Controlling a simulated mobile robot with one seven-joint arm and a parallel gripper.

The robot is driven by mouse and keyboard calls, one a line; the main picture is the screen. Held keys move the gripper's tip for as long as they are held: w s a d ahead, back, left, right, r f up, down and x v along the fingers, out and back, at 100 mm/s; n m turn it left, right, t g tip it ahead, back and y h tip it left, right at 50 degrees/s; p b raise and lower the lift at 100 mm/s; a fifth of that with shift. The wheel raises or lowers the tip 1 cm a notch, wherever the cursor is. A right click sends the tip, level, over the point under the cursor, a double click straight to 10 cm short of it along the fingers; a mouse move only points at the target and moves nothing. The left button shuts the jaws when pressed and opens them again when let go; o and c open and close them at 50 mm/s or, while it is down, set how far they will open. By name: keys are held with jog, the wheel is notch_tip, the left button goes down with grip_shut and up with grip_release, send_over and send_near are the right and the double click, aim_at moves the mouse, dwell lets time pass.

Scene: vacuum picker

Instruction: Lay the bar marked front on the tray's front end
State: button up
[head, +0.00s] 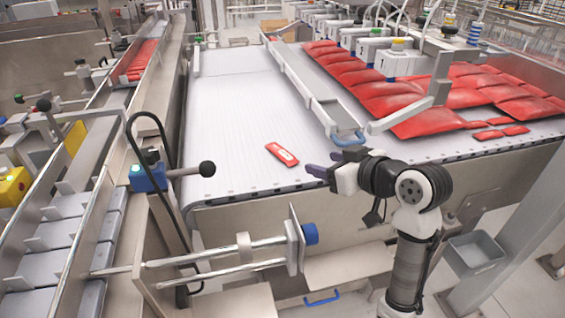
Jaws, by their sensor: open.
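A single red bar (282,154) with a pale label lies flat near the front edge of the white conveyor belt (225,120). Its marking is too small to read. My gripper (322,164) is just to the right of the bar, its dark purplish fingers apart and pointing left. It looks empty and does not appear to touch the bar. Grey trays (65,235) run in a line down the left-hand lane. I cannot tell which one is the task's tray or which end is its front.
A slanted metal guide rail (305,85) with a blue end handle stands behind my gripper. Many red packs (400,95) cover the belt's right side under suction heads. A black-knobbed lever (205,169) and metal rods (215,255) stand between belt and lane. The belt's left is clear.

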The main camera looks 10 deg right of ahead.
jog(key=p, duration=0.1)
send_near(284, 153)
jog(key=shift+d+x, duration=0.2)
jog(key=shift+x, duration=1.05)
jog(key=p+x, duration=0.2)
jog(key=x, duration=0.2)
jog(key=shift+a, duration=0.25)
jog(key=shift+w+a+f, duration=0.15)
jog(key=shift+w+f, duration=0.15)
jog(key=shift+w, duration=0.25)
jog(key=c, duration=1.1)
jog(key=shift+c, duration=0.2)
jog(key=shift+r, duration=0.1)
notch_tip(284, 153, up, 20)
jog(key=b, duration=0.1)
